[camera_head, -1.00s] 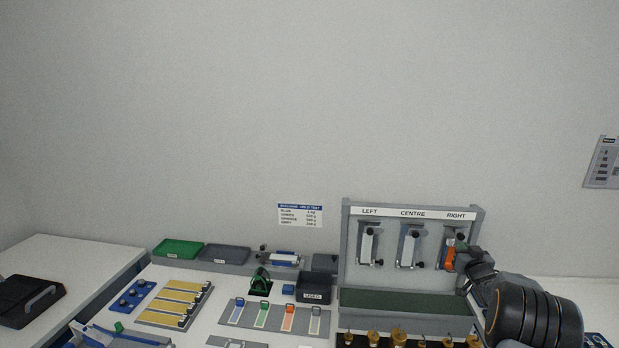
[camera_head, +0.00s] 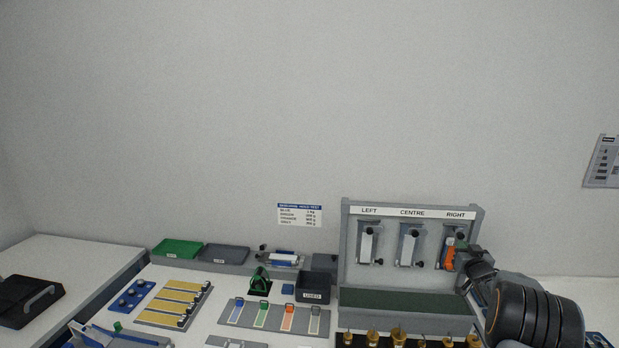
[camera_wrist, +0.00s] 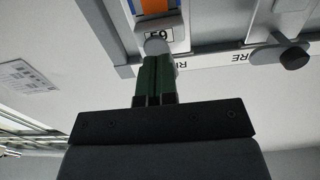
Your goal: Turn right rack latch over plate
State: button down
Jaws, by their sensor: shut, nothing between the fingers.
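The right rack bay holds an orange plate (camera_head: 450,244) under the RIGHT sign (camera_head: 456,215). The orange plate also shows at the top of the wrist view (camera_wrist: 155,7). My gripper (camera_head: 466,262) is at the lower right of this bay. In the wrist view its green fingers (camera_wrist: 156,62) are together, with their tips at a pale round knob (camera_wrist: 156,46) below the plate's end. Nothing shows between the fingers. I cannot tell whether they touch the knob. The right latch's exact angle is hard to make out, partly hidden by my gripper.
The centre bay (camera_head: 410,244) and left bay (camera_head: 368,242) each hold a pale plate with a dark knob. In the wrist view the centre bay's dark knob (camera_wrist: 294,57) stands out to the right. Several brass weights (camera_head: 397,336) stand below the rack's green ledge (camera_head: 405,299).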

jog(key=shift+w+a+r+b, duration=0.15)
jog(key=shift+r+b, duration=0.3)
jog(key=shift+b, duration=0.2)
jog(key=shift+w+a+r+b, duration=0.15)
jog(key=shift+r+b, duration=0.25)
jog(key=shift+b, duration=0.25)
jog(key=shift+f, duration=0.2)
jog(key=shift+f+b, duration=0.25)
jog(key=shift+b, duration=0.15)
jog(key=shift+s+f+b, duration=0.25)
jog(key=shift+f+b, duration=0.05)
jog(key=shift+f, duration=0.05)
jog(key=shift+s+a+f+b, duration=0.15)
jog(key=shift+s+b, duration=0.15)
jog(key=shift+s, duration=0.95)
jog(key=shift+s+f+b, duration=0.15)
jog(key=shift+s+b, duration=0.15)
jog(key=shift+s, duration=0.95)
jog(key=shift+f+b, duration=0.15)
jog(key=shift+b, duration=0.25)
jog(key=shift+w+d+r+b, duration=0.2)
jog(key=shift+w+b, duration=0.25)
jog(key=shift+w, duration=0.4)
jog(key=shift+w+d+r+b, duration=0.1)
jog(key=shift+w+r+b, duration=0.3)
jog(key=shift+w, duration=0.5)
jog(key=shift+w+d+r+b, duration=0.15)
jog(key=shift+w+b, duration=0.35)
jog(key=shift+w, duration=0.35)
